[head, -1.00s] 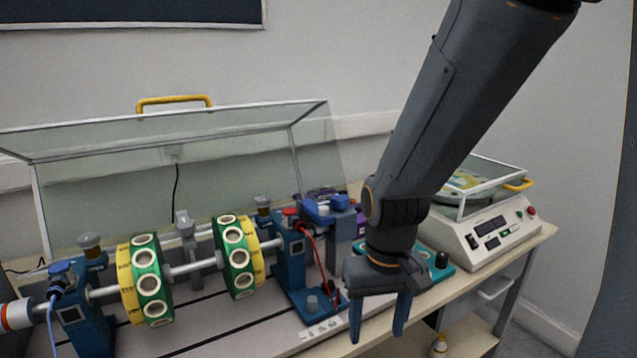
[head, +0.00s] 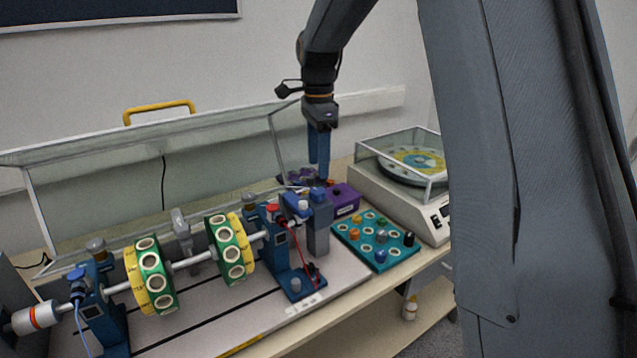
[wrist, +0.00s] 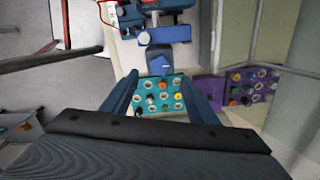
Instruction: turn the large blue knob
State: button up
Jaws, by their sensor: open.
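A large blue knob (head: 318,194) tops the grey post at the right end of the shaft rig. It also shows in the wrist view (wrist: 160,64), just beyond and between the fingertips. My gripper (head: 318,170) is open and points down above this knob, with a small gap visible in the head view. In the wrist view my gripper (wrist: 160,78) has its two blue fingers spread with nothing between them. Whether the fingers straddle the knob in depth is hard to tell.
A teal panel (head: 355,241) with several small knobs lies right of the post. A purple box (head: 344,200) stands behind it. A glass-covered turntable unit (head: 371,182) is at the right. The rig's green-and-yellow discs (head: 150,275) are at the left. A red cable (head: 297,245) hangs by the post.

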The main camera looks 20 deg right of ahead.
aim_at(318, 191)
notch_tip(318, 191, down, 8)
jog(key=shift+r+p, duration=0.2)
jog(key=shift+p, duration=1.05)
jog(key=shift+c, duration=0.2)
jog(key=c, duration=1)
